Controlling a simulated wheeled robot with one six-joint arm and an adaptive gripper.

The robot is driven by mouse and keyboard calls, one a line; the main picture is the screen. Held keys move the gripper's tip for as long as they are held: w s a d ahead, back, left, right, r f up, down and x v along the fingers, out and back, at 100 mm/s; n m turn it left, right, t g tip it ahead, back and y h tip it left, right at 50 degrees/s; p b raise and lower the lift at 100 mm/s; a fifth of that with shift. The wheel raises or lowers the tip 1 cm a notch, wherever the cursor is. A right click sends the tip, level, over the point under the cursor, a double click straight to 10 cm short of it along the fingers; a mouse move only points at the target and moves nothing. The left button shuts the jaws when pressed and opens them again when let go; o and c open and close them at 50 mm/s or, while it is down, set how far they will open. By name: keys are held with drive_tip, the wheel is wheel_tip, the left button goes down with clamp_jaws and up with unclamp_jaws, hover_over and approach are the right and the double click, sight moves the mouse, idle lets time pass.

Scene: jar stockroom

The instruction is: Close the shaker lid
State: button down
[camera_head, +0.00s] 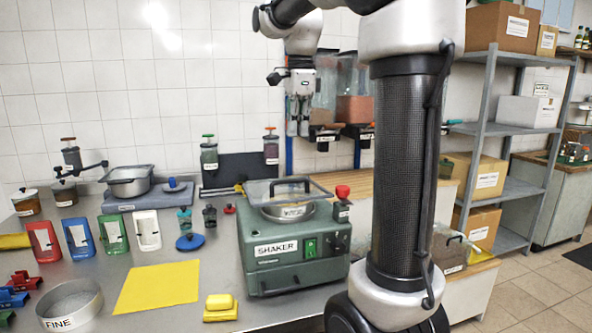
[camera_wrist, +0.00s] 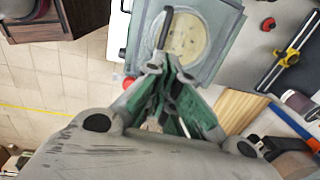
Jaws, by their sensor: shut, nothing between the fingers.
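The green shaker (camera_head: 262,268) stands on the steel bench in the head view, with its name label on the front. Its clear, dark-edged lid (camera_head: 262,190) with a black handle (camera_head: 290,182) spreads over the round bowl (camera_head: 288,212). I cannot tell whether the lid is fully down or slightly raised. In the wrist view the handle (camera_wrist: 166,28) lies across the pale bowl (camera_wrist: 185,38), just beyond my fingertips. My gripper (camera_head: 298,132) is shut and empty, pointing down above the shaker, apart from the lid. It also fills the middle of the wrist view (camera_wrist: 163,68).
A red knob (camera_head: 342,191) stands at the shaker's right. A yellow sheet (camera_head: 158,287), a yellow block (camera_head: 220,305) and a round sieve (camera_head: 70,302) lie to its left. Colored holders (camera_head: 80,234) and jars stand farther left. Wall dispensers (camera_head: 352,95) hang behind my gripper.

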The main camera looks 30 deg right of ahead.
hover_over(296, 195)
drive_tip(key=f, duration=1.1)
drive_tip(key=shift+w+d+f, duration=0.2)
drive_tip(key=shift+w+f, duration=0.15)
drive_tip(key=shift+s+a+f, duration=0.1)
drive_tip(key=shift+s+f, duration=0.2)
drive_tip(key=shift+f, duration=0.3)
drive_tip(key=shift+s+a+f, duration=0.1)
drive_tip(key=shift+s+f, duration=0.15)
drive_tip(key=shift+f, duration=0.35)
drive_tip(key=shift+d+r, duration=0.1)
drive_tip(key=shift+r, duration=0.25)
wheel_tip(296, 195, up, 13)
drive_tip(key=s, duration=0.2)
drive_tip(key=shift+s+a+r, duration=0.15)
drive_tip(key=shift+s+a, duration=0.1)
drive_tip(key=shift+a, duration=0.05)
